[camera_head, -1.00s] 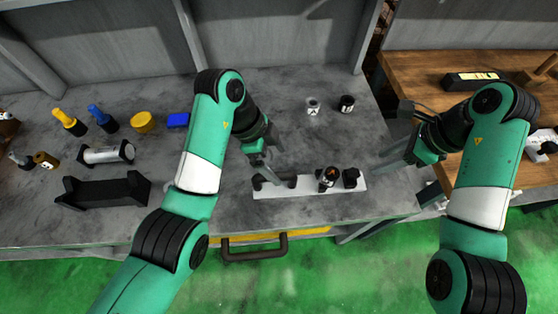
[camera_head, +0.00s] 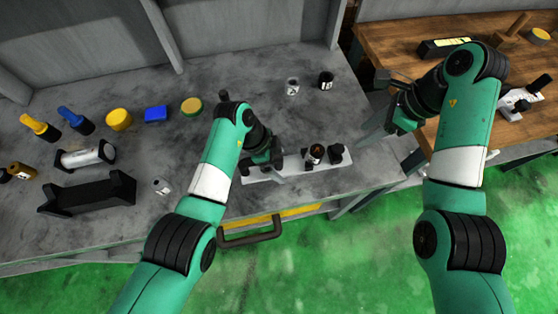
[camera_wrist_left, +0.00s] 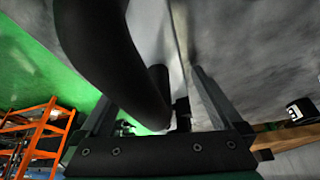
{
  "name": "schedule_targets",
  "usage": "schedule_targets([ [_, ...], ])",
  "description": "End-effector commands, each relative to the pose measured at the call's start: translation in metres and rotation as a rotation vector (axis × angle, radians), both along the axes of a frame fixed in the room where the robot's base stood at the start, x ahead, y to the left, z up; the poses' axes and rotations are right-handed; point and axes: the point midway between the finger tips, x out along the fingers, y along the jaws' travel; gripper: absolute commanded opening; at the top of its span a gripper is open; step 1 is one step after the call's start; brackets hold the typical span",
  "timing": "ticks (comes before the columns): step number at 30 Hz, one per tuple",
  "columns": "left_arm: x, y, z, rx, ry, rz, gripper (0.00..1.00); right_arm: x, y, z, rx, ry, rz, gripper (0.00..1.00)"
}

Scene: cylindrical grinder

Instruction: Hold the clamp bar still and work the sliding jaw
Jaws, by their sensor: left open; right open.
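A pale bar (camera_head: 293,164) with black fittings lies near the bench's front edge; I take it for the clamp bar. A black round piece with an orange mark (camera_head: 314,154) and a black block (camera_head: 336,154) stand on its right part. I cannot tell which piece is the sliding jaw. My left gripper (camera_head: 277,172) is open, low over the bar's left part, and hides the black fitting there. In the left wrist view, a black cylinder (camera_wrist_left: 158,95) shows between the open fingers, and a large dark curved shape (camera_wrist_left: 110,55) crosses in front. My right gripper (camera_head: 369,138) is open and empty, right of the bar.
A dark drawer handle (camera_head: 250,233) sits below the bench edge. A black cradle (camera_head: 87,194) and several small parts occupy the left. A wooden table (camera_head: 400,60) is at right.

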Motion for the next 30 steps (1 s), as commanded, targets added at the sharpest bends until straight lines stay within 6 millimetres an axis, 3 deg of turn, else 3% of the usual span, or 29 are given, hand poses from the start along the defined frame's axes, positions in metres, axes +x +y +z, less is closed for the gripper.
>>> schedule_targets([
  [2,0.0,0.0001,0.0002,0.0,0.0,0.0,0.91,0.0,0.0,0.0,0.0,0.0,0.0,0.5],
  [17,0.0,0.0001,0.0005,-0.001,0.0,0.0,0.01,0.0,0.0,0.0,0.0,0.0,0.0,0.5],
  [30,0.0,0.0,0.0008,-0.001,0.001,0.0,0.0,0.0,0.0,0.0001,0.0,0.0,0.0,0.5],
])
